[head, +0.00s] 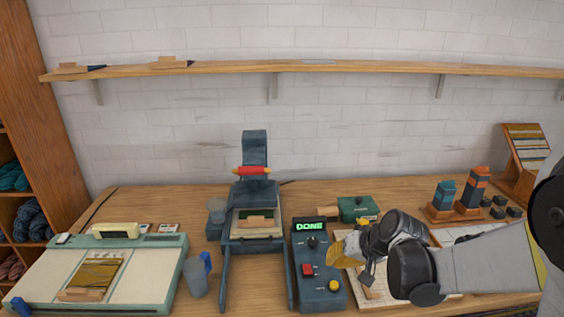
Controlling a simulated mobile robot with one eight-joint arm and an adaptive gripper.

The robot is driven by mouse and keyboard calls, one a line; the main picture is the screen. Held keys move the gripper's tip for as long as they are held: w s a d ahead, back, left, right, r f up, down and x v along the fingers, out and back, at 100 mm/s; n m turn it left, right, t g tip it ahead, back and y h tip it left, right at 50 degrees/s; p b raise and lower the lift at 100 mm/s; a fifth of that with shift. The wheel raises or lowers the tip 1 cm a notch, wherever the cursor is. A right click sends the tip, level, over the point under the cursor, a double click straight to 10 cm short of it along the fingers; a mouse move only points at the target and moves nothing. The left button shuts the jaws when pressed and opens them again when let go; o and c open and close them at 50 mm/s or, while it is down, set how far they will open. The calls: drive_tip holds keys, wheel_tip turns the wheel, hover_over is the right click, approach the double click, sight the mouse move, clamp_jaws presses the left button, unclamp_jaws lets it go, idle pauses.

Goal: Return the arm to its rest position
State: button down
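My arm reaches in from the right edge.
The wooden bench (140,205) carries a blue press (254,190), a control box (318,275) reading DONE, a pale green machine (150,270) and a grey cup (196,277). Dark towers (474,187) and a sample stand (525,160) are at right. A shelf (330,67) crosses the wall.

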drive_tip(key=s+r+h, duration=0.1)
drive_tip(key=s+r, duration=0.2)
drive_tip(key=s, duration=0.3)
drive_tip(key=s+r+n+h, duration=0.1)
drive_tip(key=s+r, duration=0.2)
drive_tip(key=s, duration=0.4)
drive_tip(key=s+r+t+h, duration=0.1)
drive_tip(key=s+r+h, duration=0.1)
drive_tip(key=s+r, duration=0.2)
drive_tip(key=s+d, duration=0.1)
drive_tip(key=s, duration=0.2)
drive_tip(key=shift+s+n, duration=0.15)
drive_tip(key=shift+n, duration=0.15)
drive_tip(key=shift+r, duration=0.1)
idle(2.2)
